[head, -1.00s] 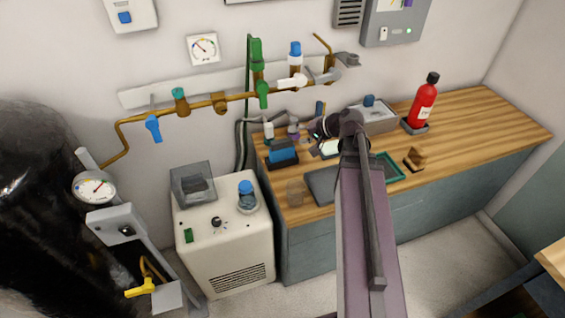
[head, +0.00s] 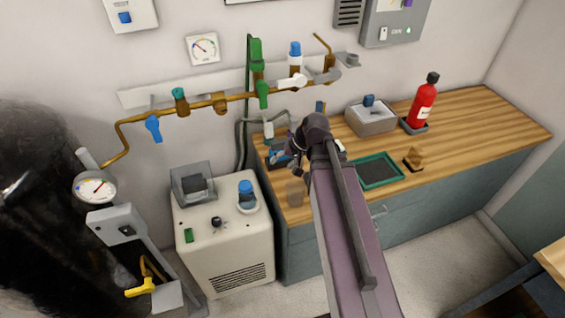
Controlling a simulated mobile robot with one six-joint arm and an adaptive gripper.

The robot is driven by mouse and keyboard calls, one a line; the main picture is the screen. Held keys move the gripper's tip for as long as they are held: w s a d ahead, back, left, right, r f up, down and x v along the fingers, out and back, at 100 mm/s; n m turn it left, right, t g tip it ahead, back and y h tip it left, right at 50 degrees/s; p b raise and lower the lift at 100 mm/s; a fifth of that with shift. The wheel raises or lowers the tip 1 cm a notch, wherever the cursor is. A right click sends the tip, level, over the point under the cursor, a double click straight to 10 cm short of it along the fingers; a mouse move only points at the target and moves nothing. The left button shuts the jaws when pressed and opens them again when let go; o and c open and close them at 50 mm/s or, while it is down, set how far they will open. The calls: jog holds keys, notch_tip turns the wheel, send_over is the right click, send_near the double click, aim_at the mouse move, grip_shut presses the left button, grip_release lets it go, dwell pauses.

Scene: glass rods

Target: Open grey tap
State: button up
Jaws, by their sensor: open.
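The grey tap (head: 326,76) is at the right end of the brass pipe (head: 200,107) on the back wall. Its grey lever lies close to a white lever (head: 292,82) on its left. My gripper (head: 287,150) is over the left part of the wooden worktop, below and left of the grey tap and well apart from it. It is open. It is small and dark in this view, partly hidden by my arm, and I see nothing held in it.
A green tap (head: 262,95) and a blue tap (head: 153,128) sit further left on the pipe. The worktop (head: 470,120) carries a grey box (head: 371,120), a red extinguisher (head: 422,102) and a green-rimmed tray (head: 398,168). A white machine (head: 225,245) stands left.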

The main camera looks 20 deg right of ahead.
dwell(0.3)
jog(key=shift+r, duration=0.1)
jog(key=c, duration=0.7)
jog(key=shift+w+d+r+p, duration=0.1)
jog(key=shift+r+p, duration=0.1)
jog(key=shift+p, duration=0.15)
grip_shut()
jog(key=w+d+r+n+h+p, duration=0.1)
jog(key=w+d+r+p, duration=0.4)
jog(key=r+p, duration=0.5)
jog(key=w+d+r+n+h+p, duration=0.1)
jog(key=w+d+r+p, duration=0.4)
jog(key=r+p, duration=0.6)
jog(key=w+d+r+n+h+p, duration=0.1)
jog(key=w+d+r+h+p, duration=0.2)
jog(key=w+d+r+p, duration=0.3)
jog(key=shift+d+r+h+p, duration=0.3)
jog(key=shift+d+r+p, duration=0.65)
jog(key=shift+r+p, duration=1.6)
jog(key=shift+w+f+p, duration=0.1)
jog(key=shift+f+p, duration=0.25)
